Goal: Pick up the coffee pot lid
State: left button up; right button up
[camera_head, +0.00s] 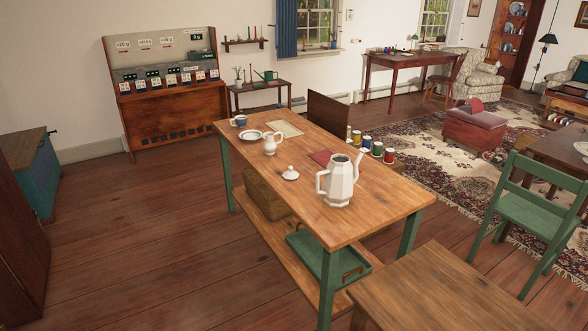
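The coffee pot lid (290,174) is small, white and domed with a knob on top. It lies by itself on the wooden table top (375,218), left of the coffee pot. The white faceted coffee pot (341,184) stands upright with its top open, its handle to the left and its spout to the upper right. Neither of my grippers is in view.
A creamer (270,143), a saucer (250,135), a blue cup (240,120), a pale cloth (286,129) and a red book (322,158) are also on the table. A bare wooden surface (440,290) is at the front. A green chair (535,210) stands right.

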aim_at(290, 174)
jog(key=i+z, duration=0.1)
jog(key=z, duration=0.45)
jog(key=i+j+z, duration=0.15)
jog(key=z, duration=0.15)
jog(key=i+j+z, duration=0.1)
jog(key=j+z, duration=0.55)
jog(key=i+j+z, duration=0.15)
jog(key=j, duration=0.55)
jog(key=i+j+z, duration=0.15)
jog(key=j, duration=0.6)
jog(key=j+z, duration=0.15)
jog(key=j, duration=0.55)
jog(key=i+j, duration=0.1)
jog(key=j, duration=1.35)
jog(key=i, duration=0.05)
